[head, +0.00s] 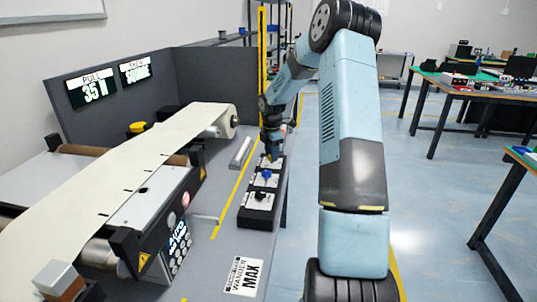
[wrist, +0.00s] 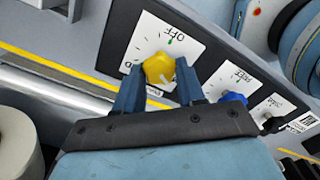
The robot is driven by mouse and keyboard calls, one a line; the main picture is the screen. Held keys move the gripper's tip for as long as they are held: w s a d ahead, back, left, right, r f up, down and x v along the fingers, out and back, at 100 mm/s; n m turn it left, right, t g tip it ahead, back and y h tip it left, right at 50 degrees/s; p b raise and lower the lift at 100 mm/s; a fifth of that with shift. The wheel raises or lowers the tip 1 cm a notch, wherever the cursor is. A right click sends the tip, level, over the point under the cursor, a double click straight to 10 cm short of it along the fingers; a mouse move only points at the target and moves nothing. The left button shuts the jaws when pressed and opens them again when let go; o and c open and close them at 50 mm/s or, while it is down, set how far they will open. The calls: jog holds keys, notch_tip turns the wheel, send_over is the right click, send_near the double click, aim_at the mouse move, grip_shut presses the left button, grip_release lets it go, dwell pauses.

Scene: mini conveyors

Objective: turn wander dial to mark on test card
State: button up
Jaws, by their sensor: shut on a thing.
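My gripper (head: 273,148) reaches down onto the far end of a dark panel with a row of dials. In the wrist view my gripper (wrist: 160,76) is shut on the yellow dial (wrist: 159,68), one finger on each side. This dial's white plate (wrist: 178,30) reads "OFF" with a green mark at the top; other lettering is partly hidden by the fingers. A blue dial (head: 266,175) and a black dial (head: 260,196) stand nearer on the panel. I cannot read which dial is labelled wander. The test card (head: 241,277) lies flat at the front and reads "WANDER MAX".
A conveyor with a pale belt (head: 120,165) runs along the left. Two screens behind it show "PULL 35 N" (head: 91,88) and "EDGE SQUARE" (head: 136,70). A control box (head: 177,247) with buttons stands at the conveyor's front. Bare grey deck surrounds the card.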

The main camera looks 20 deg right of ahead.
jog(key=shift+w+r+n, duration=0.15)
jog(key=shift+w+n, duration=0.1)
jog(key=shift+n, duration=0.05)
jog(key=o, duration=1)
jog(key=shift+o, duration=0.2)
jog(key=shift+s, duration=0.1)
notch_tip(320, 180, up, 13)
jog(key=shift+r, duration=0.2)
